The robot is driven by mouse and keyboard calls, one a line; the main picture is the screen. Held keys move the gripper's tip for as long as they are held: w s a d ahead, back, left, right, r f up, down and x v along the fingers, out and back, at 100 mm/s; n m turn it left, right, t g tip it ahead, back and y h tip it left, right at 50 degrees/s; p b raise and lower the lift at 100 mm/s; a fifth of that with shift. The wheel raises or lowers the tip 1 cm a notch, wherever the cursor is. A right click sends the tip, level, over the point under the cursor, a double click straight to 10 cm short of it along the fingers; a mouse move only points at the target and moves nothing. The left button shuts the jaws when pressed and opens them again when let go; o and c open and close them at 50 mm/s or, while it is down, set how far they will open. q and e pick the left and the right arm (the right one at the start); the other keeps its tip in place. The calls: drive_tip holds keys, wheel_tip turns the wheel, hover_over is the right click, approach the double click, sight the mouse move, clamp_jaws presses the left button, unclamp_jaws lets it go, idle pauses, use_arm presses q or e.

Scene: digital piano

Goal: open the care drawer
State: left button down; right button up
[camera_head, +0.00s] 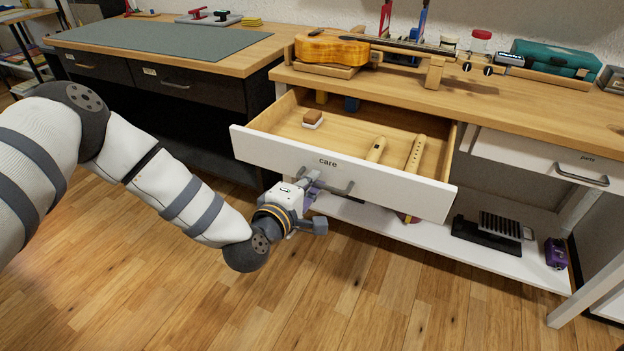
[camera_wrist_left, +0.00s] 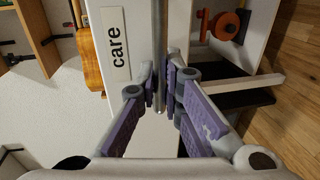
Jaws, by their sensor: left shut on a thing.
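The care drawer (camera_head: 400,192) has a white front with the label "care" and stands pulled well out from the bench. Its inside shows a small brown-topped block (camera_head: 312,119) and two slim wooden pieces (camera_head: 376,149). My left gripper (camera_head: 312,184) is at the drawer's grey bar handle (camera_head: 342,190), shut on it. In the left wrist view the purple finger pads (camera_wrist_left: 165,105) stand on both sides of the handle bar (camera_wrist_left: 160,50), beside the "care" label (camera_wrist_left: 115,45). My right gripper is not in view.
The parts drawer (camera_head: 540,160) at the right is closed. A lower shelf (camera_head: 480,258) holds a black item and a purple box (camera_head: 555,252). Wooden floor (camera_head: 370,310) in front is clear.

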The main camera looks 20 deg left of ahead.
use_arm(q)
drive_tip(key=c, duration=1.7)
unclamp_jaws()
drive_tip(key=shift+s, duration=0.1)
drive_tip(key=v, duration=1.2)
